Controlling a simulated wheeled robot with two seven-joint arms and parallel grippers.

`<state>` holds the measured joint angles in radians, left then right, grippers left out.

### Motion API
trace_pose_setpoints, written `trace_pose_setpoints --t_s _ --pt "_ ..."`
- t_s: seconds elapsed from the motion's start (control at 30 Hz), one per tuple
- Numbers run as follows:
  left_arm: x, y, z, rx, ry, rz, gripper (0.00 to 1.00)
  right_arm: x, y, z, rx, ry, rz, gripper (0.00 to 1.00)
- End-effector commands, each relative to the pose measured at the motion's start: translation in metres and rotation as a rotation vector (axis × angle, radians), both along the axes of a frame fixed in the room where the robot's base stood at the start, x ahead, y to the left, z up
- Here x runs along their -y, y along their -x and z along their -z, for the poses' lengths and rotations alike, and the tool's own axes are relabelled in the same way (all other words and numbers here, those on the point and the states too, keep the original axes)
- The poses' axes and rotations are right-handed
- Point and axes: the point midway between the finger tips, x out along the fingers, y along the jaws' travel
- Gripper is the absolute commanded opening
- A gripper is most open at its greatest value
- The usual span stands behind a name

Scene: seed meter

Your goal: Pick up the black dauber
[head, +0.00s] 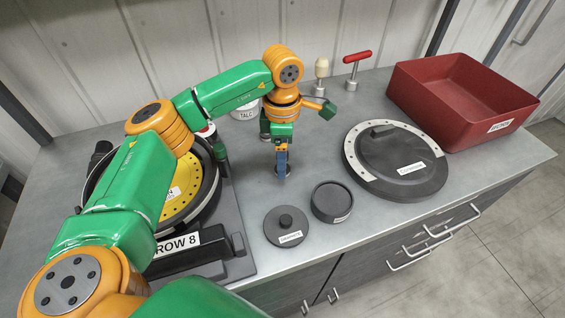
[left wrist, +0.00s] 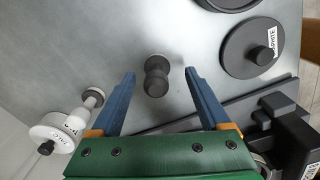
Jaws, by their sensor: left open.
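The black dauber (left wrist: 156,76) is a small dark piece with a rounded, waisted body and a grey end. In the left wrist view it lies between the two blue fingers of my left gripper (left wrist: 159,74), with gaps on both sides. The gripper is open and points down at the table. In the head view the gripper (head: 282,172) is over the table middle, and the dauber is mostly hidden behind its fingers. My right gripper is not in view.
A graphite lid (head: 287,228) and black cup (head: 330,203) lie close in front. A talc container (head: 245,110) stands behind. A yellow-plate ROW 8 unit (head: 186,244) is left; a round lidded disc (head: 397,160), red bin (head: 455,104) and red T-handle (head: 354,72) are right.

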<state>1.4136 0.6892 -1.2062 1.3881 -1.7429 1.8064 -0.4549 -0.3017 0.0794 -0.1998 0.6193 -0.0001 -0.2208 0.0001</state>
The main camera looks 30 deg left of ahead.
Motion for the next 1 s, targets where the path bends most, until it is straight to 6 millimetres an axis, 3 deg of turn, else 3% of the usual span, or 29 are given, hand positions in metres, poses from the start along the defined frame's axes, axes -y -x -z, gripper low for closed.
trace_pose_setpoints --t_s 0.03,0.13,0.37,0.67,1.0 --pt "-0.001 0.000 0.005 -0.005 -0.002 -0.002 0.80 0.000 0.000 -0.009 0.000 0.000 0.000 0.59" --pt "-0.001 0.000 0.022 -0.002 0.000 -0.001 0.80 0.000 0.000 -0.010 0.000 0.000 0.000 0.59" --pt "-0.001 -0.001 0.027 0.000 0.000 -0.001 0.80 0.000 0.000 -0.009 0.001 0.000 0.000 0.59" --pt "-0.001 -0.001 0.027 0.000 0.000 -0.001 0.01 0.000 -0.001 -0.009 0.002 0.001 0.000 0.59" --pt "0.000 -0.001 0.024 0.002 0.001 -0.001 0.00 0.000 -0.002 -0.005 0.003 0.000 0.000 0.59"
